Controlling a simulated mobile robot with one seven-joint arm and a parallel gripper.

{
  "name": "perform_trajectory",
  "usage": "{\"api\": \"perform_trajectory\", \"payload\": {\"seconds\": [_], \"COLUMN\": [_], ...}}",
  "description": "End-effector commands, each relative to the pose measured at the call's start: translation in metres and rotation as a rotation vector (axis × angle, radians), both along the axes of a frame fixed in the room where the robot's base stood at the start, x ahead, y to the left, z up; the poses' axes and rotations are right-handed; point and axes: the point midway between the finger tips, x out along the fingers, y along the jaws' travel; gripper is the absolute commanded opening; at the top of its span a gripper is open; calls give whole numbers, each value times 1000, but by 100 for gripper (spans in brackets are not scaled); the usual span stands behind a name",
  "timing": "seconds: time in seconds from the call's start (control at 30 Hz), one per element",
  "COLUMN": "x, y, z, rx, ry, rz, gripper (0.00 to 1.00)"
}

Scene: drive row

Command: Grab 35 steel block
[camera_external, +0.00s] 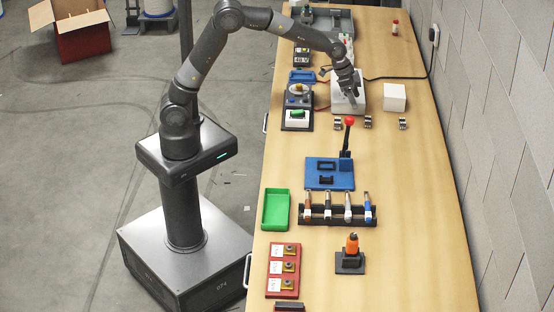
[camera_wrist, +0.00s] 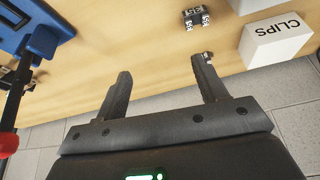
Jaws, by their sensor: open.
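Three small dark and silver blocks stand in a row on the bench in the external view: a left block (camera_external: 337,123), a middle block (camera_external: 368,122) and a right block (camera_external: 403,123). Their markings are too small to read, so I cannot tell which is the 35 steel block. In the wrist view one block (camera_wrist: 195,17) lies beyond the fingers. Another block (camera_wrist: 207,57) is mostly hidden by the right finger's tip. My gripper (camera_external: 354,101) is above the bench near the row. In the wrist view my gripper (camera_wrist: 162,78) is open, with nothing between the fingers.
A white CLIPS box (camera_wrist: 276,42) stands to the right in the wrist view. A white block-shaped fixture (camera_external: 338,104) is under my gripper. A blue base (camera_external: 322,175) with a red-knobbed lever (camera_external: 348,122) stands in front of the row. The bench right of it is clear.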

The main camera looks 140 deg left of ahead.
Motion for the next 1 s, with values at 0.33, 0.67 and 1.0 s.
{"api": "perform_trajectory", "payload": {"seconds": [0.33,0.67,1.0], "x": [-30,-17,-9], "y": [63,74,83], "z": [-42,-84,-117], "rx": [-5,-4,-5], "ry": [5,6,6], "rz": [65,63,64], "gripper": [65,65,65]}}
